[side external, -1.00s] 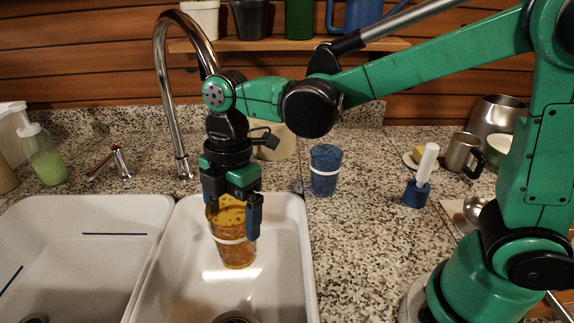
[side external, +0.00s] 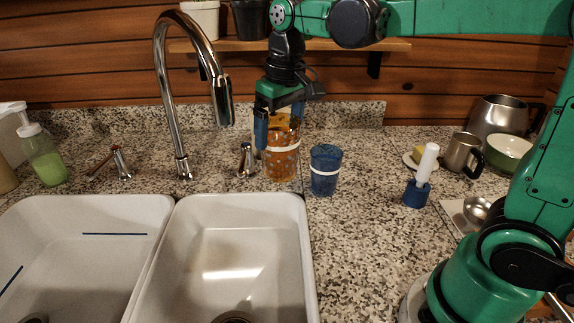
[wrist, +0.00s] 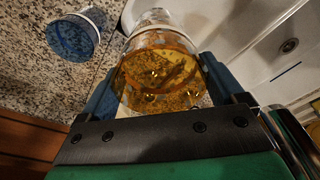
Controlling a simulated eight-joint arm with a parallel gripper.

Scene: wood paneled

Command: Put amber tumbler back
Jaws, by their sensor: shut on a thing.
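The amber tumbler (side external: 281,158) has a white band and stands upright between the fingers of my gripper (side external: 278,130). It is over the counter behind the right sink basin, just left of a blue tumbler (side external: 325,170). I cannot tell whether its base touches the counter. In the wrist view the amber tumbler (wrist: 160,75) fills the space between my fingers (wrist: 160,92), which are shut on it. The blue tumbler also shows in the wrist view (wrist: 75,38), apart from the amber one.
The double sink (side external: 308,262) lies in front, with its right basin empty. The tall faucet (side external: 165,100) and a handle (side external: 246,160) stand to the left. A brush in a blue holder (side external: 417,193), a steel mug (side external: 461,152) and a green bowl (side external: 508,152) are to the right.

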